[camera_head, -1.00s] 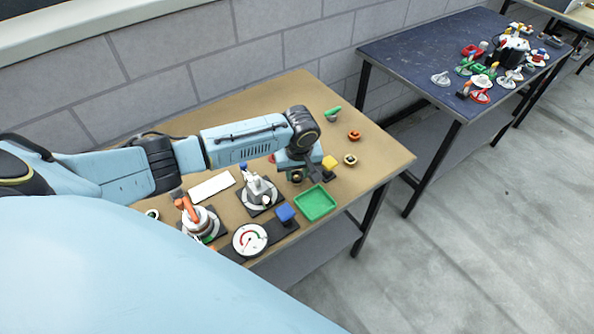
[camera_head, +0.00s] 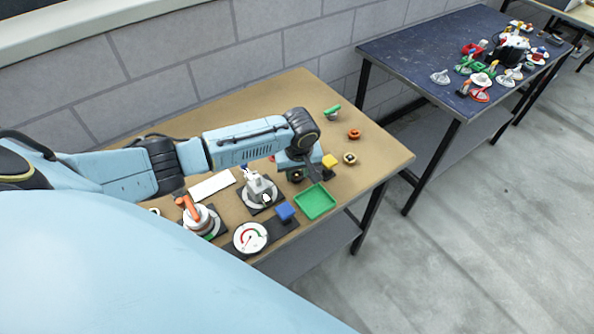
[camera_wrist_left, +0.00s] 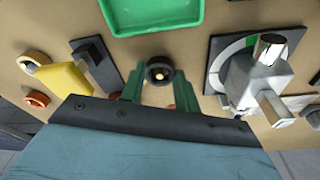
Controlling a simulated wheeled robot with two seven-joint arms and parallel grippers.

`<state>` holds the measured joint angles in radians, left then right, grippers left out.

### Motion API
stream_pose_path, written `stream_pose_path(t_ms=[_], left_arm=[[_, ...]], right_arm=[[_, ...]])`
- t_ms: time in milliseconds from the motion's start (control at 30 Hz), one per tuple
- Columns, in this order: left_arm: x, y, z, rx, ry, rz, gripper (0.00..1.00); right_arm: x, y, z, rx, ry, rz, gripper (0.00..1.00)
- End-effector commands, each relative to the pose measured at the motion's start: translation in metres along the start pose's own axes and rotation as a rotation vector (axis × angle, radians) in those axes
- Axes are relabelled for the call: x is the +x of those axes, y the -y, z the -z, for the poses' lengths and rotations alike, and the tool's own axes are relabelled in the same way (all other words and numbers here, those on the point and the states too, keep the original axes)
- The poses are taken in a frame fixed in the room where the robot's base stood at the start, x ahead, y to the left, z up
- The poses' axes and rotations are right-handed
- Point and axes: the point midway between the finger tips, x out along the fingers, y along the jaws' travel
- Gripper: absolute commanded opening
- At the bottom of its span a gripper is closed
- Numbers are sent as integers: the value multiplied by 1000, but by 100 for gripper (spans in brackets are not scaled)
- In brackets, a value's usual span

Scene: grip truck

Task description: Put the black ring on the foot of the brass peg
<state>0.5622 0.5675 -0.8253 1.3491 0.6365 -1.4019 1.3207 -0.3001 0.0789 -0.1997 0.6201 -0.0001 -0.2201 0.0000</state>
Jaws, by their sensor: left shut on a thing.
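The black ring (camera_wrist_left: 153,67) is between the fingertips of my left gripper (camera_wrist_left: 158,85) in the left wrist view. The gripper's green fingers are shut on it. The brass peg (camera_wrist_left: 160,75) shows as a small bright tip inside the ring's opening, so the ring appears around the peg. How far down the peg the ring sits cannot be told, and the peg's foot is hidden. My right gripper is not in view.
Close by are a green tray (camera_head: 316,213), a yellow-handled part (camera_head: 329,162), a blue block (camera_head: 285,211) and a grey valve-like fixture (camera_head: 258,189). A tan ring (camera_head: 349,158) and an orange ring (camera_head: 354,134) lie beyond.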

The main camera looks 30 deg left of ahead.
Motion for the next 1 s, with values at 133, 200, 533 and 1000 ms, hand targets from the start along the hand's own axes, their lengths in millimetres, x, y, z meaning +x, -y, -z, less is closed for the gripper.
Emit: stream_pose_path(t_ms=[133,200,533,1000], left_arm=[[1,0,0,0,1,0,9],[2,0,-1,0,1,0,9],[3,0,0,0,0,0,57],[3,0,0,0,0,0,71]], right_arm=[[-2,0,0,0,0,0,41],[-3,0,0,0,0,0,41],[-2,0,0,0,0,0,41],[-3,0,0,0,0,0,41]])
